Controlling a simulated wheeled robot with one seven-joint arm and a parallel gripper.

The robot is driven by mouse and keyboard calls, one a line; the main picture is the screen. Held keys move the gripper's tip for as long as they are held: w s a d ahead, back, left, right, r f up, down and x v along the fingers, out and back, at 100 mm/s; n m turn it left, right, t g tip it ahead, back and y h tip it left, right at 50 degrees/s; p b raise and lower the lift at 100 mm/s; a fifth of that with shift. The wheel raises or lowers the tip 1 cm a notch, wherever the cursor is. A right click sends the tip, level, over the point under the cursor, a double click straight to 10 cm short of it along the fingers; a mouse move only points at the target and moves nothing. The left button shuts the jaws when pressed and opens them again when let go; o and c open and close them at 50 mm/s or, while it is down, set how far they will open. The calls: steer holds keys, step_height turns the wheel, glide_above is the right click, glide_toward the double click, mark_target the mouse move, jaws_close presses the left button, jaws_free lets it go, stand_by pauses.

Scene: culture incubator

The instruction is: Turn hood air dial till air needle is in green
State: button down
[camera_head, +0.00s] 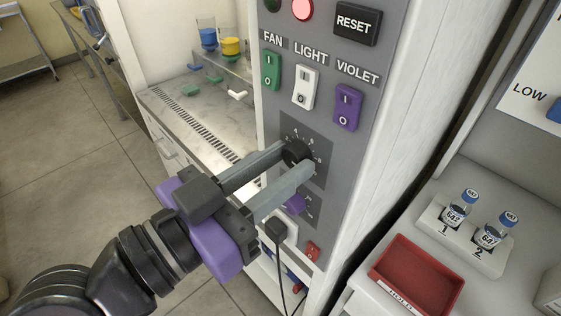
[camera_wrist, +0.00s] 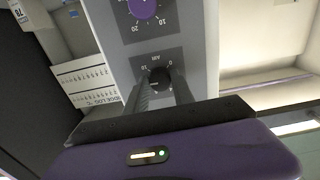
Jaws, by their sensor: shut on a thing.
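The black air dial (camera_head: 296,152) sits on a dark scale plate on the hood's grey control panel (camera_head: 335,150). My gripper (camera_head: 301,160) has its two grey fingers around the dial and is shut on it. In the wrist view the dial (camera_wrist: 159,76) shows between the fingertips, under the label AIR with numbers around it. The fingers hide part of the dial and its scale. I cannot make out the air needle or a green zone in either view.
A purple knob (camera_head: 294,204) is just below the dial. Green, white and purple switches, a lit red lamp (camera_head: 302,9) and a RESET button (camera_head: 356,23) are above. A plug with a cord (camera_head: 276,231) hangs below. A red tray (camera_head: 415,280) and two vials stand at right.

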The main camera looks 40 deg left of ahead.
steer(key=n+p, duration=0.2)
steer(key=n, duration=0.2)
steer(key=shift+r+p, duration=0.2)
steer(key=shift+p, duration=0.2)
steer(key=n+p, duration=0.4)
steer(key=shift+d, duration=0.1)
steer(key=n+p, duration=0.5)
steer(key=p, duration=0.1)
steer(key=shift+r+n, duration=0.1)
steer(key=shift+n, duration=0.2)
steer(key=n+p, duration=0.3)
steer(key=shift+f+p, duration=0.25)
steer(key=shift+p, duration=0.1)
steer(key=c, duration=1.1)
jaws_free()
